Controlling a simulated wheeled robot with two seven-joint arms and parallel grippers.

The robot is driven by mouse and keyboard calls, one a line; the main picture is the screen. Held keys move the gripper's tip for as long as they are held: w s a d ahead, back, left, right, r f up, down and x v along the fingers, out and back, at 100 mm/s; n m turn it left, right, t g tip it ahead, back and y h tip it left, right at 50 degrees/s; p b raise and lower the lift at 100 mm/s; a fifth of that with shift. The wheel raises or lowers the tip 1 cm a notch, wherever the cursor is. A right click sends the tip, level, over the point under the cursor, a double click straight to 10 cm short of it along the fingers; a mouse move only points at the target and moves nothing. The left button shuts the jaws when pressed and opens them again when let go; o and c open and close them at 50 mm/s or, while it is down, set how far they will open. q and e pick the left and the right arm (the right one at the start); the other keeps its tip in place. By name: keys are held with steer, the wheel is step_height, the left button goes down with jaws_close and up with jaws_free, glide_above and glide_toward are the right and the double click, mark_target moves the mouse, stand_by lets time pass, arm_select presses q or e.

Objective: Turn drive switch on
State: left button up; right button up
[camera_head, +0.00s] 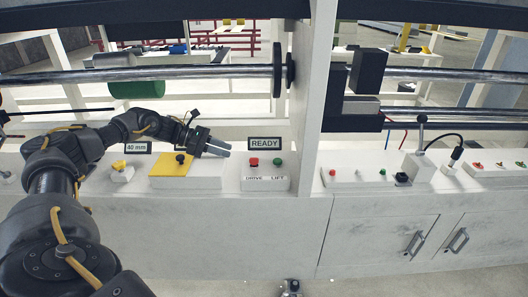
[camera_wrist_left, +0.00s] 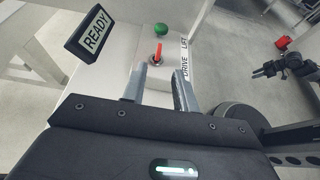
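The drive switch is a small red-topped switch (camera_head: 254,162) on a white box marked DRIVE and LIFT. It also shows in the left wrist view as a red knob (camera_wrist_left: 158,50) just beyond the fingertips. The green lift switch (camera_head: 278,162) stands to its right; in the left wrist view the green top (camera_wrist_left: 161,30) is farther off. My left gripper (camera_head: 217,147) points right towards the red switch, a short gap away. In the left wrist view its fingers (camera_wrist_left: 158,84) are apart with nothing held. A small dark part of what may be my right gripper (camera_head: 291,288) shows at the bottom edge.
A READY sign (camera_head: 265,143) stands behind the switch box. A yellow-topped block (camera_head: 172,166) with a black knob lies under my left gripper, beside a 40 mm sign (camera_head: 137,147). A white upright post (camera_head: 312,90) rises to the right of the switches.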

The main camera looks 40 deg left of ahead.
mark_target(254, 162)
arm_select(q)
steer(key=x, duration=1.1)
steer(key=shift+w+r, duration=0.15)
steer(key=shift+r, duration=0.05)
jaws_close()
